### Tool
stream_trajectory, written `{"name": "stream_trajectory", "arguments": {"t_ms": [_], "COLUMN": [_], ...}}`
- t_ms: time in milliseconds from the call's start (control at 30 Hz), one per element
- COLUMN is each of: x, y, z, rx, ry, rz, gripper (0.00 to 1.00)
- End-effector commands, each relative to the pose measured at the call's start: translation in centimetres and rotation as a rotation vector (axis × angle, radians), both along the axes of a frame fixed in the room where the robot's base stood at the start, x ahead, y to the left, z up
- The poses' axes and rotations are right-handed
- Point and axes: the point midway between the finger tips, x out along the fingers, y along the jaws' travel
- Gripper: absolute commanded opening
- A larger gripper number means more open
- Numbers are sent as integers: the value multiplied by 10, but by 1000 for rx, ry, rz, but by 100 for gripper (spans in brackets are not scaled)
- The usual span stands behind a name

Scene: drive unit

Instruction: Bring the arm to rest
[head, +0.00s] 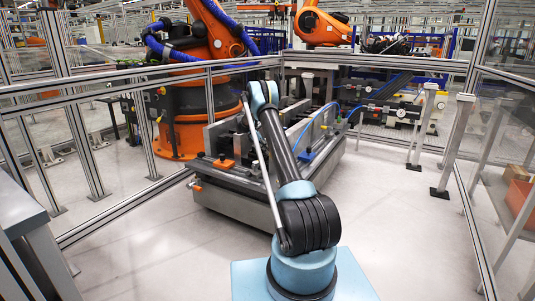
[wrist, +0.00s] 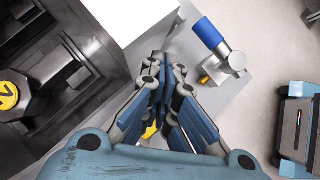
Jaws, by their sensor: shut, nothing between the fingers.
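My arm (head: 285,150) rises from my light blue base in the head view and bends at a raised elbow. The part beyond the elbow is hidden there, and I cannot make out my gripper in that view. In the wrist view my gripper (wrist: 166,78) is shut, its blue-grey fingers together with nothing between them. It hangs over or beside a grey surface (wrist: 240,88). How far above that surface it is, I cannot tell.
A blue-handled metal fitting (wrist: 218,45) is right of my fingertips. A dark machine part (wrist: 60,65) with a yellow disc (wrist: 9,96) is at left. A low metal fixture (head: 240,203) stands ahead, with an orange robot (head: 185,95) behind railings. Bare floor (head: 385,225) lies at right.

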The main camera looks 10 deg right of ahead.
Motion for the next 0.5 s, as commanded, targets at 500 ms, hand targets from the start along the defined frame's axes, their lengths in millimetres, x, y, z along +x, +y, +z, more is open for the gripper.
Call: {"name": "stream_trajectory", "arguments": {"t_ms": [500], "x": [-41], "y": [-2], "z": [80], "rx": [60], "ry": [-93], "rz": [-105], "gripper": [0]}}
